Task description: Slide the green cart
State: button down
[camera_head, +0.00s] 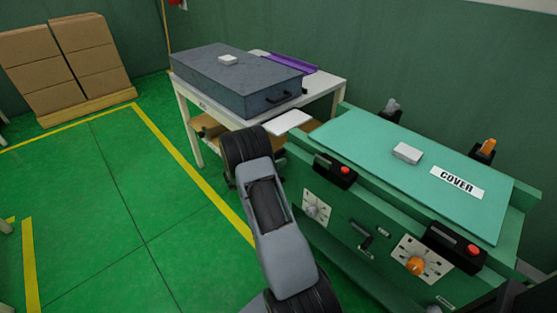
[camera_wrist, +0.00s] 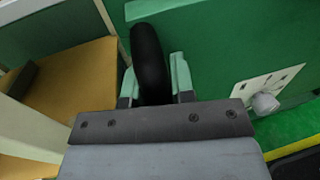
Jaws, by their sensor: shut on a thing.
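The green cart (camera_head: 345,225) stands at the right in the head view, with a flat lid marked COVER (camera_head: 370,150) on top. Its green front also shows in the wrist view (camera_wrist: 225,45). My gripper (camera_wrist: 155,85) is shut on a black, rounded bar (camera_wrist: 150,60), which looks like a handle at the cart's left end. In the head view my arm hides the gripper and the bar.
A white table (camera_head: 187,125) with a dark grey case (camera_head: 225,85) stands close to the cart's left. Cardboard boxes (camera_head: 75,60) are stacked at the far left. A green wall is behind. The green floor (camera_head: 110,215) at left is clear.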

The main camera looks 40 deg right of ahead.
jog(key=shift+w+r, duration=0.15)
jog(key=shift+w, duration=0.1)
jog(key=c, duration=1.3)
grip_release()
jog(key=shift+w, duration=0.15)
jog(key=o, duration=0.3)
jog(key=shift+a, duration=0.1)
jog(key=shift+o, duration=0.2)
jog(key=w+a+p, duration=0.1)
jog(key=w+a, duration=0.1)
jog(key=a, duration=1.1)
jog(key=shift+w+a+p, duration=0.15)
jog(key=shift+a+p, duration=0.1)
jog(key=shift+p, duration=0.1)
